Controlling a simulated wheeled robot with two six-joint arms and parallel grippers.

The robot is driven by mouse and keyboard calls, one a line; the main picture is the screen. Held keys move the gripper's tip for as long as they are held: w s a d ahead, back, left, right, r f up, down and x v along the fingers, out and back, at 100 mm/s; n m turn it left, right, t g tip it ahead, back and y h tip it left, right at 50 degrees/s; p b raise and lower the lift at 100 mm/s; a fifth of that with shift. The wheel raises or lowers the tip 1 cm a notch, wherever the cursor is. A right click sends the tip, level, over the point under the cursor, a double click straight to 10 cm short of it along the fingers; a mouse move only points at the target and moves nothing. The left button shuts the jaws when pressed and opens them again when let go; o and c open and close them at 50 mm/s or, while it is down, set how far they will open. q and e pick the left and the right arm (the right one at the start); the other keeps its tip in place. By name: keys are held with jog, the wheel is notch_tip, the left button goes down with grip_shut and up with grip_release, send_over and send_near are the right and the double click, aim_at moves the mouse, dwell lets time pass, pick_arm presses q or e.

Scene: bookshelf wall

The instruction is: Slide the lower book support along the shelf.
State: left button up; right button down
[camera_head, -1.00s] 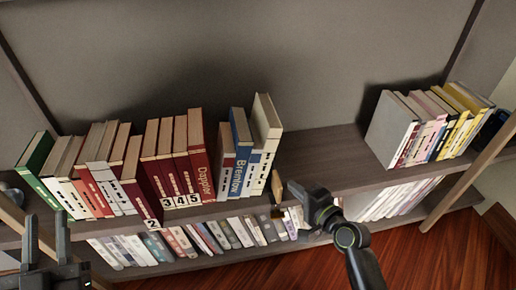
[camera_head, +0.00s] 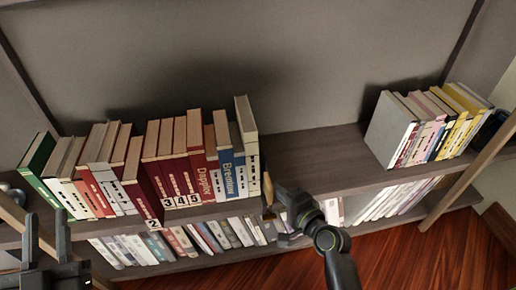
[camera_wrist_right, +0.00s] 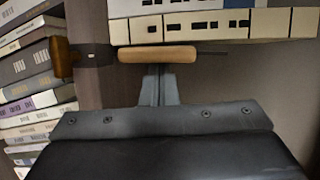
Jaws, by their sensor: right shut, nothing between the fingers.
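The wooden book support (camera_head: 267,188) stands on the shelf against the right end of the left book row. A small brown block (camera_head: 268,215) shows just below it at the shelf's front edge. In the right wrist view, a rounded wooden bar (camera_wrist_right: 157,54) lies along the cream end book, with a brown block (camera_wrist_right: 62,57) to its left. My right gripper (camera_head: 284,193) is shut and empty, just right of the support. In the wrist view, its fingers (camera_wrist_right: 159,72) meet the bar; exact contact is unclear. My left gripper (camera_head: 47,238) is open and empty at lower left.
The left book row (camera_head: 150,175) stands close together, ending in a cream book (camera_head: 246,140). Bare shelf (camera_head: 318,160) lies between it and the right book group (camera_head: 430,125). More books (camera_head: 190,240) fill the shelf below.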

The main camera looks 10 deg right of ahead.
jog(key=shift+a, duration=0.35)
dwell(0.3)
jog(key=d, duration=0.4)
jog(key=shift+p, duration=0.3)
dwell(0.3)
jog(key=v, duration=1.7)
jog(key=shift+s, duration=0.25)
